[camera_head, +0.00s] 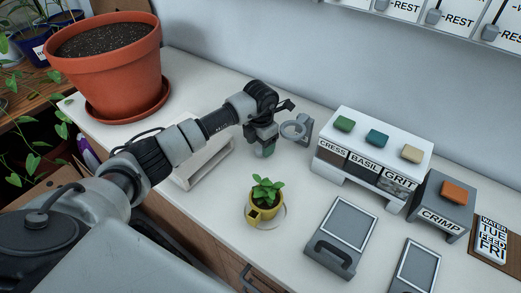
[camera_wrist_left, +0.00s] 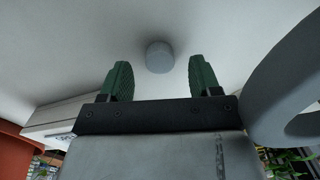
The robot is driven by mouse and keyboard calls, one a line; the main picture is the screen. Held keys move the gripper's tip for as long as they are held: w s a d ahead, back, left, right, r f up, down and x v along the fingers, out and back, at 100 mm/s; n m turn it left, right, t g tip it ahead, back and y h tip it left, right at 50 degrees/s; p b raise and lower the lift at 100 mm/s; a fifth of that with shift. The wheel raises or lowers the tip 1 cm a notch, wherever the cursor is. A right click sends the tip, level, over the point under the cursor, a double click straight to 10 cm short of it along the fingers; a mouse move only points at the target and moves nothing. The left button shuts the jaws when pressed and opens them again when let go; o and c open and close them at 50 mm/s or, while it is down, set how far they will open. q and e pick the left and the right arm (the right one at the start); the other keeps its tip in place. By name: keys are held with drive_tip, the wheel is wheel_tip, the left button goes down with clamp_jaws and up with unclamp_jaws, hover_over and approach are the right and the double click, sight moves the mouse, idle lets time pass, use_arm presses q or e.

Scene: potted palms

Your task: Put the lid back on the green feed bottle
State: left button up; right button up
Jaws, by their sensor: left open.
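My left gripper (camera_head: 266,148) hangs low over the white counter, pointing down, at the middle of the head view. In the left wrist view its two green fingers (camera_wrist_left: 160,75) are apart with nothing held between them. A small grey round piece (camera_wrist_left: 157,57) shows beyond the fingertips, between them in the picture; I cannot tell whether it is the lid. I cannot make out a green feed bottle in either view. My right gripper is not in view.
A grey ring holder (camera_head: 295,130) stands close right of the gripper. A yellow pot (camera_head: 262,212) with a seedling sits nearer. A white box (camera_head: 205,160) lies left, below my arm. A large terracotta pot (camera_head: 105,75) stands back left. Labelled bins (camera_head: 375,145) stand right.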

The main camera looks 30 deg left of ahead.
sight(260, 149)
use_arm(q)
wheel_tip(260, 149, down, 2)
idle(0.4)
drive_tip(key=c, duration=1)
drive_tip(key=shift+c, duration=0.2)
wheel_tip(260, 149, up, 10)
drive_tip(key=shift+b, duration=0.4)
